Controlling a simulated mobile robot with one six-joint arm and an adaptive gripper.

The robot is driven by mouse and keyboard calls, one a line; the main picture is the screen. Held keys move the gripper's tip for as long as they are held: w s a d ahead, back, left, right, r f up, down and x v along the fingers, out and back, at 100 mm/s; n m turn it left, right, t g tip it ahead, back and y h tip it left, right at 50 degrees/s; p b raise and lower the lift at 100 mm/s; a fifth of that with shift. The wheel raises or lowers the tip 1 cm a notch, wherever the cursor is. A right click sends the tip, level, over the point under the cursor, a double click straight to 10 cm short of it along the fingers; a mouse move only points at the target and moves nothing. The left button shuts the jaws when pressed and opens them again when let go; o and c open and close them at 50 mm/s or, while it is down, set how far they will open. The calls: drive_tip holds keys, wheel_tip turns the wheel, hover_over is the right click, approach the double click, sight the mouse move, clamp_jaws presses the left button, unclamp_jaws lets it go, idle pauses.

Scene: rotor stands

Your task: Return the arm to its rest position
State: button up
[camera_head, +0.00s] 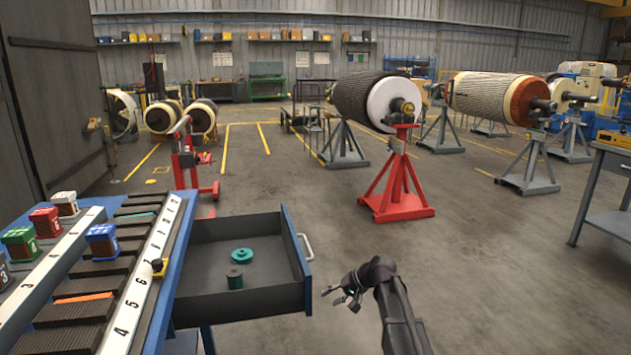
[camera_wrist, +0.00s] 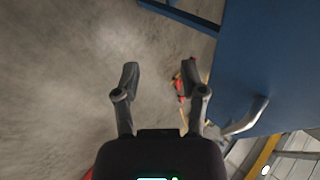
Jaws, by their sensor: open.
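My gripper (camera_head: 343,291) is at the end of my arm, low in the middle of the head view, right of the open drawer (camera_head: 254,302). In the wrist view my gripper (camera_wrist: 163,88) has its two dark fingers spread apart with nothing between them. The floor shows behind the fingers. The drawer's blue front panel (camera_wrist: 245,55) and its pale handle (camera_wrist: 247,117) are at the right of the wrist view, close to the right finger. Nothing is held.
The drawer holds a green flanged part (camera_head: 242,255) and a small dark cylinder (camera_head: 234,280). The blue workbench (camera_head: 178,245) with numbered slots stands at left. A red stand (camera_head: 396,190) is ahead under a rotor (camera_head: 365,100). Open floor (camera_head: 480,270) lies right of my arm.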

drive_tip(key=s+d+f+g+h, duration=0.1)
drive_tip(key=s+d+f+h, duration=0.2)
drive_tip(key=s, duration=0.5)
drive_tip(key=s+d+f+h, duration=0.1)
drive_tip(key=s+d+h, duration=0.3)
drive_tip(key=s, duration=0.5)
drive_tip(key=s+d+f+g+h, duration=0.1)
drive_tip(key=s+d+f+h, duration=0.15)
drive_tip(key=s+d, duration=0.4)
wheel_tip(320, 180, up, 27)
drive_tip(key=a+p, duration=0.1)
drive_tip(key=p, duration=2.6)
drive_tip(key=shift+s+a+r+n, duration=0.2)
drive_tip(key=shift+s+a+n, duration=0.05)
drive_tip(key=shift+s+n, duration=0.2)
drive_tip(key=shift+s+f, duration=0.1)
drive_tip(key=shift+s, duration=0.05)
